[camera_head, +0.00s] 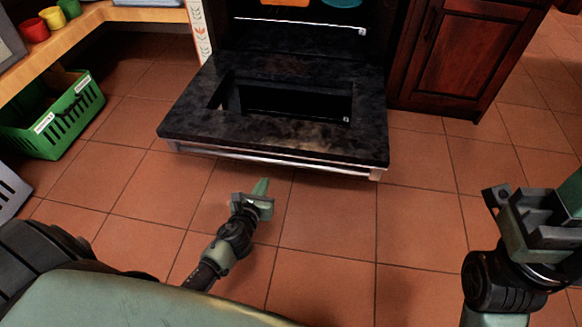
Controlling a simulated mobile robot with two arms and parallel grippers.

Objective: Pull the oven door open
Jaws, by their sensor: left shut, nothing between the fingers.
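The oven door (285,135) is a dark, mottled panel with a rectangular window opening. It lies folded down, roughly level, in front of the dark oven cavity. Its pale bar handle (270,157) runs along the near edge. My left gripper (261,187) is just in front of and below the handle, apart from it in the picture, with its fingers shut and empty. My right gripper (507,200) is at the right side, well away from the door; its fingers are partly cut off by the view and their opening is unclear.
A green crate (60,125) stands on the tiled floor at left, below a wooden shelf with red and yellow cups (52,18). A dark red wood cabinet (465,60) stands right of the oven. The floor in front of the door is clear.

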